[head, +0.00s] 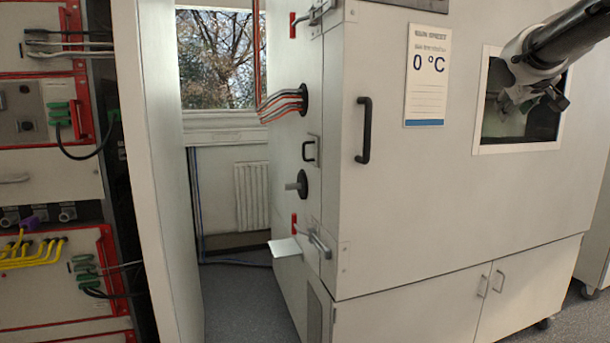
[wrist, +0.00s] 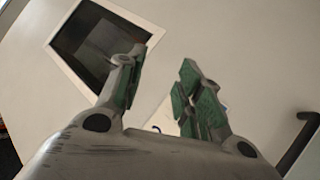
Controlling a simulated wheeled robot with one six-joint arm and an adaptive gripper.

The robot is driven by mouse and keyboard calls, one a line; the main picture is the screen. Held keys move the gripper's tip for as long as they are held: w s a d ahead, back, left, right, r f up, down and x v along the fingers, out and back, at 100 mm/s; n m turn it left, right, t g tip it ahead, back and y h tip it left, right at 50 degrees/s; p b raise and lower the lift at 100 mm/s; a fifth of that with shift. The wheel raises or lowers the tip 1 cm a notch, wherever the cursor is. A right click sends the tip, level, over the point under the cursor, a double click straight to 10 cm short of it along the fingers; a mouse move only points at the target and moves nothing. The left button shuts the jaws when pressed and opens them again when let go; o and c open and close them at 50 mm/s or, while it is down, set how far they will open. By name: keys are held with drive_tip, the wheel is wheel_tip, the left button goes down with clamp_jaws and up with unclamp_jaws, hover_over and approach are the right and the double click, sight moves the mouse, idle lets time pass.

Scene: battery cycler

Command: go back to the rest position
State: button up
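My gripper (head: 518,98) is at the upper right in the head view, in front of the small window of the white chamber. In the wrist view my gripper (wrist: 160,92) shows two fingers with green pads, spread apart with nothing between them. Behind the fingers are the chamber's pale front, the dark window (wrist: 92,45) at upper left and part of a black handle (wrist: 298,148) at lower right. No held object shows in either view.
The chamber door (head: 450,200) has a black handle (head: 364,130) and a "0 °C" sign (head: 428,75). Red-handled latches (head: 294,224) and a small shelf (head: 284,247) stick out at its left side. A cabled rack (head: 55,170) stands far left. Grey floor (head: 240,300) is open between.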

drive_tip(key=s+a+f+g+y, duration=0.1)
drive_tip(key=s+a+f, duration=0.3)
drive_tip(key=s+f, duration=0.4)
drive_tip(key=s+a+f+g+y, duration=0.2)
drive_tip(key=s+a+f+g, duration=0.2)
drive_tip(key=s+f, duration=0.4)
drive_tip(key=s+a+f+g+y, duration=0.1)
drive_tip(key=s+a+f+g, duration=0.1)
drive_tip(key=s+a+f, duration=0.3)
drive_tip(key=shift+s+a+f+m+g+y, duration=0.3)
drive_tip(key=shift+s+f, duration=1.75)
drive_tip(key=shift+s, duration=2.2)
drive_tip(key=shift+d, duration=0.15)
